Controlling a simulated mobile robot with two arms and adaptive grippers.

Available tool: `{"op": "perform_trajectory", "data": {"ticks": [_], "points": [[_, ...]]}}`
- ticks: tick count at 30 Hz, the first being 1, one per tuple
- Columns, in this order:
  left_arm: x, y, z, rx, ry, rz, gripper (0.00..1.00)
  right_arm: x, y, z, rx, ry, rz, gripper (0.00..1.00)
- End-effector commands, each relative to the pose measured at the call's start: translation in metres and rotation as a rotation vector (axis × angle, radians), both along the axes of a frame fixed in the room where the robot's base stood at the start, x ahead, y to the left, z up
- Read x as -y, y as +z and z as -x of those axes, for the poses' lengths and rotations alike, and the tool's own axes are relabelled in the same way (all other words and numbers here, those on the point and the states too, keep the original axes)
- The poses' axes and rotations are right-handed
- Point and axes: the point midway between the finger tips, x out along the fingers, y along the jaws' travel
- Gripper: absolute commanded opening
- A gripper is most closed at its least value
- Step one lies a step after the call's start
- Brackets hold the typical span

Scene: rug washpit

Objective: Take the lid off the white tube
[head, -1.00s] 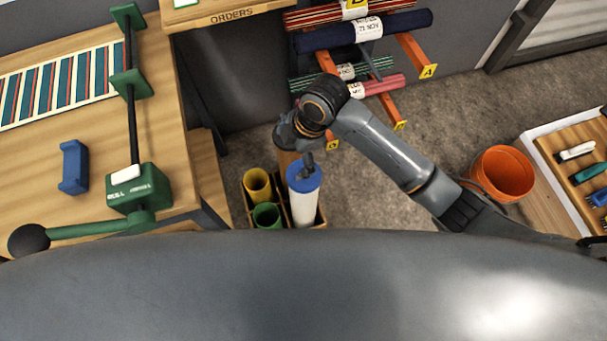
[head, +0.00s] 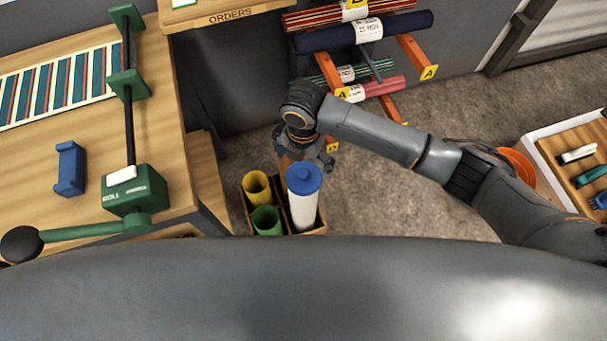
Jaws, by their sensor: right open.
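The white tube (head: 303,213) stands upright in a wooden crate, with the blue lid (head: 303,179) on its top. The lid has a small raised knob in its middle. My right gripper (head: 308,166) is open and empty, just beyond the lid in the head view, with its fingers spread. No finger covers the lid's knob. I cannot tell how high the fingers are above the lid. My left gripper is not in view.
The crate (head: 247,208) also holds a yellow tube (head: 256,185) and a green tube (head: 266,220). A workbench (head: 60,215) stands at left, rolled rugs (head: 365,30) on a rack behind. An orange bucket (head: 518,165) and a tool tray (head: 540,150) are at right.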

Motion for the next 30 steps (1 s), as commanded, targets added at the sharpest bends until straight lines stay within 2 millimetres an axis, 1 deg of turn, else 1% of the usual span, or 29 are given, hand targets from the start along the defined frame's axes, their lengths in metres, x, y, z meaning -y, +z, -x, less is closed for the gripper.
{"op": "perform_trajectory", "data": {"ticks": [2, 7, 10, 14, 20, 21, 23, 24, 29, 30], "points": [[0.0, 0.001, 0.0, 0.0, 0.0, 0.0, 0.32, 0.0, -0.006, 0.001, -0.001, -0.001, 0.0, 1.0], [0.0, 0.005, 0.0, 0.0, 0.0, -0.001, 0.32, 0.001, -0.032, 0.006, -0.003, -0.001, 0.001, 1.0], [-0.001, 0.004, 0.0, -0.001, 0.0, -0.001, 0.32, 0.001, -0.045, 0.005, -0.001, -0.002, 0.0, 1.0], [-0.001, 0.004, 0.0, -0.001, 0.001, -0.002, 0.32, 0.001, -0.052, 0.004, 0.001, -0.001, 0.0, 1.0], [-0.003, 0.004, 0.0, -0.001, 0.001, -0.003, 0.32, 0.001, -0.052, 0.004, 0.001, -0.001, 0.0, 1.0], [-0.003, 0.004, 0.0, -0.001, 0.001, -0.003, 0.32, 0.001, -0.052, 0.004, 0.001, -0.001, 0.0, 0.92], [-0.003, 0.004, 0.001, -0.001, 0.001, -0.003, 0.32, 0.001, -0.052, 0.004, 0.001, -0.001, 0.0, 0.8], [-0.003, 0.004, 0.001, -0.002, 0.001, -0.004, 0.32, 0.001, -0.052, 0.004, 0.001, -0.001, 0.0, 0.71], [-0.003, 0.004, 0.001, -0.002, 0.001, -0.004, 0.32, 0.001, -0.052, 0.004, 0.0, -0.001, -0.001, 0.39], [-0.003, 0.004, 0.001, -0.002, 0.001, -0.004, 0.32, 0.001, -0.052, 0.005, 0.0, -0.001, 0.0, 0.31]]}}
